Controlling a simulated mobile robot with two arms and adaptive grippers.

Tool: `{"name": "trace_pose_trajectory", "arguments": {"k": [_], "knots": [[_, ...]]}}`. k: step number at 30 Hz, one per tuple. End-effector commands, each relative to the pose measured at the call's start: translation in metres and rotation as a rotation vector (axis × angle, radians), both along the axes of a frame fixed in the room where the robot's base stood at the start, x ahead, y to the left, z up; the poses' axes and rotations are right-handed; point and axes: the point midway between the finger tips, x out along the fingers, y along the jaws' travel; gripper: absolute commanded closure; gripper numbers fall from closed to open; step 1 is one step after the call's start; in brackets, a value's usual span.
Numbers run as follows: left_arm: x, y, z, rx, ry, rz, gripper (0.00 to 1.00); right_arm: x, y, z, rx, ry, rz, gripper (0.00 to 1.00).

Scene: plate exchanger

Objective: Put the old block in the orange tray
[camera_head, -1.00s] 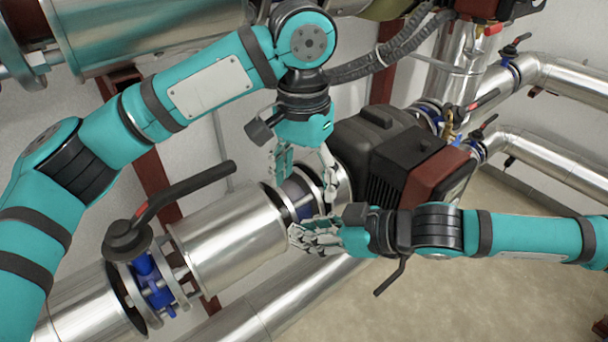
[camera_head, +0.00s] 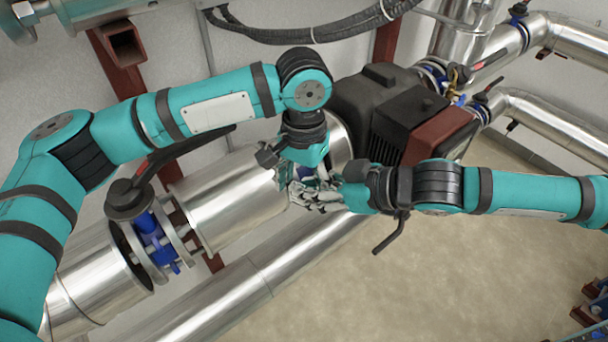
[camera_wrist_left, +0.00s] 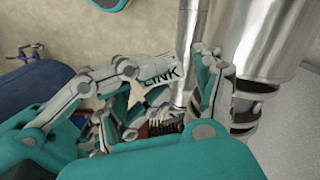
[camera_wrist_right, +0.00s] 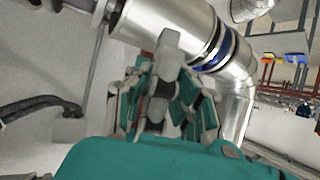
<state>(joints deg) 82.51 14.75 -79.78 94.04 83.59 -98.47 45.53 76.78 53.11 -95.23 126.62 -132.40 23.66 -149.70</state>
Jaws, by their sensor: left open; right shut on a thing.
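My right gripper (camera_head: 318,194) is shut in front of the large silver pipe, fingers pointing left. What it holds is mostly hidden by fingers; a small dark piece (camera_wrist_right: 157,108) shows between them in the right wrist view, and I cannot tell if it is the old block. My left gripper (camera_head: 294,172) is open, pointing down, its fingers close against or overlapping the right fingers. In the left wrist view a dark ribbed piece (camera_wrist_left: 166,127) shows between the fingers, partly hidden. I cannot make out the orange tray in the head view.
The silver pipe (camera_head: 235,200) carries a black-handled valve (camera_head: 130,197) at left. A black and red motor-like unit (camera_head: 410,115) stands behind my right gripper. Open floor (camera_head: 440,270) lies at lower right. Small orange and blue items (camera_wrist_right: 294,57) show far off in the right wrist view.

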Motion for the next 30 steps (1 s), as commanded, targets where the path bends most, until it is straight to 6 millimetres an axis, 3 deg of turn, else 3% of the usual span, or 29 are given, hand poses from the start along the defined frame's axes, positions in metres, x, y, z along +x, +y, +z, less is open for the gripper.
{"name": "trace_pose_trajectory", "arguments": {"k": [5,19,20,24,26,30], "knots": [[0.0001,0.0001,0.0,0.0,0.0,0.0,0.31,0.0,0.0,0.0002,0.001,0.0,0.0,1.0],[-0.0006,-0.001,0.0006,-0.002,0.0,-0.002,0.91,0.0002,0.0001,0.0004,0.0,-0.001,0.0,1.0],[-0.0008,-0.0012,0.0008,-0.003,0.001,-0.003,0.91,0.0002,0.0002,0.0004,0.0,-0.001,0.0,0.79],[-0.0005,-0.0009,0.0008,-0.002,0.0,-0.002,0.91,0.0002,0.0002,0.0003,0.0,-0.001,0.0,0.61],[-0.0003,-0.0006,0.0007,-0.001,0.0,-0.001,0.91,0.0002,0.0001,0.0003,0.0,-0.001,0.0,0.56],[-0.0001,-0.0003,0.0006,-0.001,-0.001,-0.001,0.91,0.0001,0.0,0.0002,0.0,0.0,0.0,0.56]]}}
